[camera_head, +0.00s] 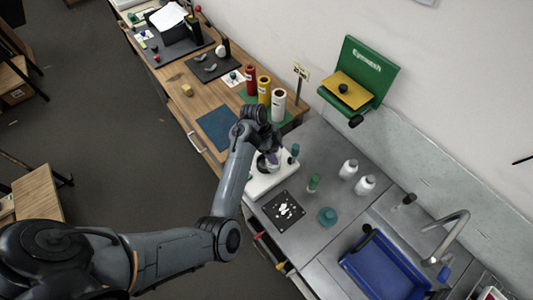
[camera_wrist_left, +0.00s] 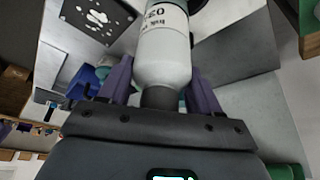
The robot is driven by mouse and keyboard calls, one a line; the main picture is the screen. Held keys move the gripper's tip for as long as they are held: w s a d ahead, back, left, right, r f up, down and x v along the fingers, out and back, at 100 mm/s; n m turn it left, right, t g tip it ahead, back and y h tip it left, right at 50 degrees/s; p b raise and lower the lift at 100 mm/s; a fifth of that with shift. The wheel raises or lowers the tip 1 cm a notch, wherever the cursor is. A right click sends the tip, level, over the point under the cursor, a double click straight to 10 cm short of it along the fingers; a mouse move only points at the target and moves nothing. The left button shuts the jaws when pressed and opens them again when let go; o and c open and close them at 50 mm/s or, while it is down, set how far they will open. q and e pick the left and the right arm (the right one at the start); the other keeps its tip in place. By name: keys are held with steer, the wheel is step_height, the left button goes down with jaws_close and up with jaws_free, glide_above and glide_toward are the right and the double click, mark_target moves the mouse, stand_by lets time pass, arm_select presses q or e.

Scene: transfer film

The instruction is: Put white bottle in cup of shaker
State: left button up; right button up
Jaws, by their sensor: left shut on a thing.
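My left gripper (camera_head: 267,148) is over the white shaker machine (camera_head: 262,186) on the grey counter, at the end of my arm reaching in from the left. In the left wrist view its purple fingers (camera_wrist_left: 160,82) are shut around the dark neck end of a white bottle (camera_wrist_left: 164,55) with a printed label. The bottle points away from the gripper, toward the top of that view. Its far end is cut off there. The shaker's cup is mostly hidden by the gripper, so I cannot tell whether the bottle is inside it. My right gripper is not in view.
Two other white bottles (camera_head: 348,169) (camera_head: 365,185) stand to the right. A blue bin (camera_head: 385,268) sits by the faucet. Coloured cylinders (camera_head: 264,91) stand behind.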

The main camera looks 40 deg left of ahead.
arm_select(q)
steer(key=a+f, duration=0.2)
steer(key=f, duration=0.1)
steer(key=a+f+p, duration=0.1)
steer(key=f, duration=0.1)
steer(key=shift+s+a+f, duration=0.15)
steer(key=shift+s+a, duration=0.1)
steer(key=shift+f, duration=0.4)
steer(key=shift+f, duration=0.15)
steer(key=o, duration=1.2)
